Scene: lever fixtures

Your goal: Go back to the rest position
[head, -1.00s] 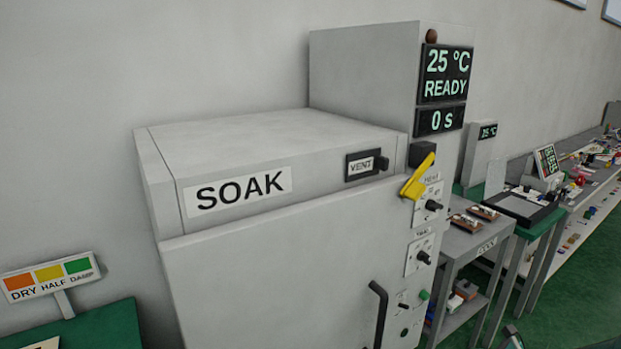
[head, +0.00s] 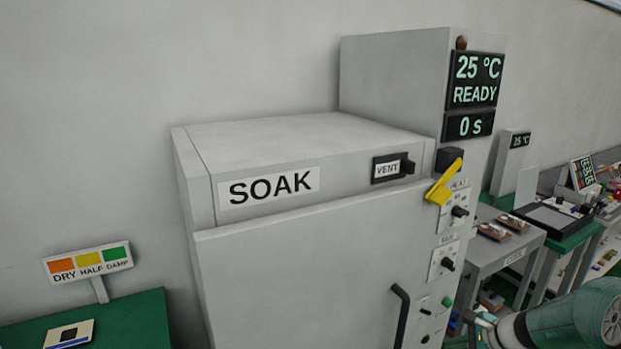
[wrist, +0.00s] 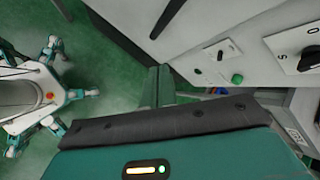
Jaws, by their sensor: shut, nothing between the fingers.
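In the wrist view my gripper (wrist: 159,80) shows as two teal fingers lying side by side, shut and empty. It hangs over green floor beside the grey front of the cabinet, apart from the dark door handle (wrist: 167,18). In the head view part of my teal and grey arm (head: 560,322) shows at the lower right; the fingertips are not clear there. The SOAK cabinet (head: 300,255) fills the middle, with a yellow lever (head: 445,183) tilted at its upper right edge.
The display (head: 473,80) reads 25 °C, READY and 0 s. A VENT slider (head: 393,168) sits on the cabinet top front. A green table (head: 130,318) with a DRY/HALF/DAMP sign (head: 88,262) stands left. Grey shelving (head: 500,262) stands right. Open green floor shows in the wrist view.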

